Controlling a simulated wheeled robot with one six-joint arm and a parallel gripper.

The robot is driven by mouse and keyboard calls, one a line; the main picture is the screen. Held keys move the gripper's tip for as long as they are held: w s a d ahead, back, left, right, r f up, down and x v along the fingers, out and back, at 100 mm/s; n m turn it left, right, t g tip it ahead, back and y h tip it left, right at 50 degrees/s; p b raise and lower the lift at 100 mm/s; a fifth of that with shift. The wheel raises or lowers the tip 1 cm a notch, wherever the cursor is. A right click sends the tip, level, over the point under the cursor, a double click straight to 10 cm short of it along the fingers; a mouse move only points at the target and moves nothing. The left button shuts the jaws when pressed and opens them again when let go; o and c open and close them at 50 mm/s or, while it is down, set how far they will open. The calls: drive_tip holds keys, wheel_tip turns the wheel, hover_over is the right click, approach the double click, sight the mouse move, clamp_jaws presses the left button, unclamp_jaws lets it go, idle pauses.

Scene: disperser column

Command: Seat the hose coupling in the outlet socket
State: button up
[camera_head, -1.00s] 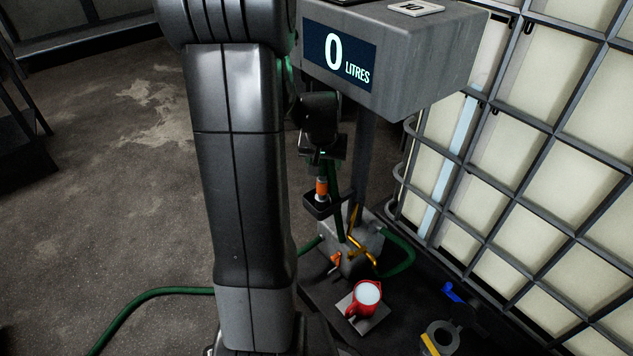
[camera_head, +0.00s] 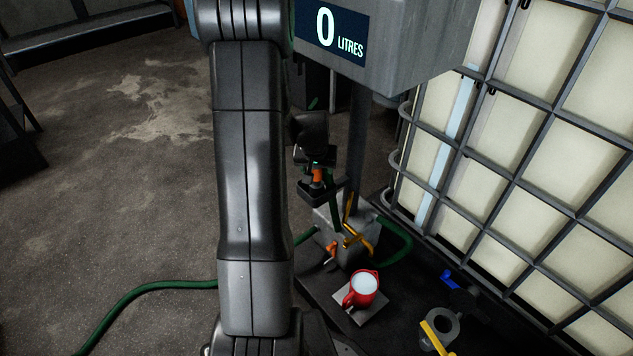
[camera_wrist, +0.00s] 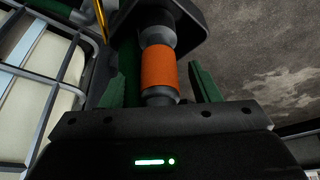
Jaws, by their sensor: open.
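The hose coupling, with an orange band (camera_wrist: 160,68) and grey ends, stands upright at a dark bracket (camera_wrist: 196,22). In the head view the orange band (camera_head: 317,177) shows just above the bracket (camera_head: 309,193). My gripper (camera_wrist: 160,88) is open, with its dark green fingers on either side of the coupling and visible gaps to the band. In the head view my gripper (camera_head: 317,163) is right at the coupling, partly covering it. A grey block (camera_head: 327,217) with yellow and orange handles stands below. I cannot make out the outlet socket clearly.
A red jug (camera_head: 363,287) with white inside stands on a small plate in front of the block. A green hose (camera_head: 395,243) loops beside the block. A caged tank (camera_head: 520,150) closes off the right. A display box (camera_head: 400,40) reading 0 litres hangs above.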

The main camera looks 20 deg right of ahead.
clamp_jaws()
drive_tip(key=shift+w, duration=0.1)
